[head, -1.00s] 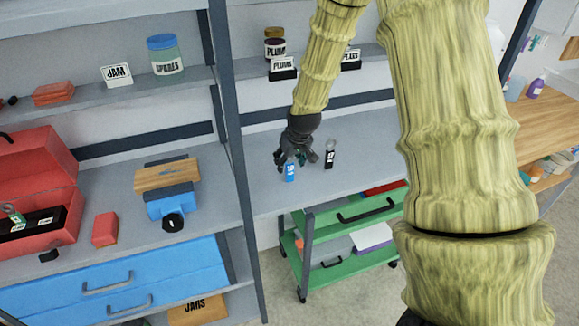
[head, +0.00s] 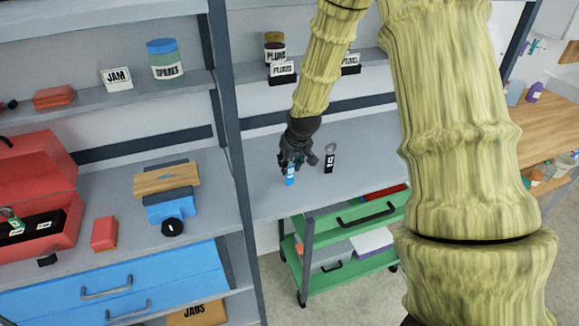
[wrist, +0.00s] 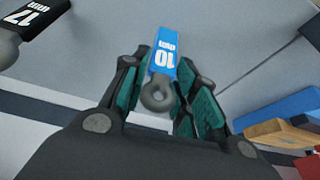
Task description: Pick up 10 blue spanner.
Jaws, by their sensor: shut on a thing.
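The blue spanner (wrist: 162,66) is marked 10 and lies between my gripper's fingers in the wrist view, with its grey ring end towards my palm. My gripper (wrist: 160,90) is shut on it. In the head view, my gripper (head: 293,163) is over the grey shelf surface, and the blue spanner (head: 290,176) shows just below the fingertips. I cannot tell whether the spanner touches the shelf. A black spanner marked 17 (wrist: 32,20) is beside it; it also shows in the head view (head: 329,160), just right of my gripper.
The grey worktop (head: 365,150) is clear to the right. A dark rack post (head: 240,190) stands to the left. A green drawer cart (head: 350,222) is below. Jars and label signs stand on the shelf above. A blue vise (head: 170,204) is on the left bench.

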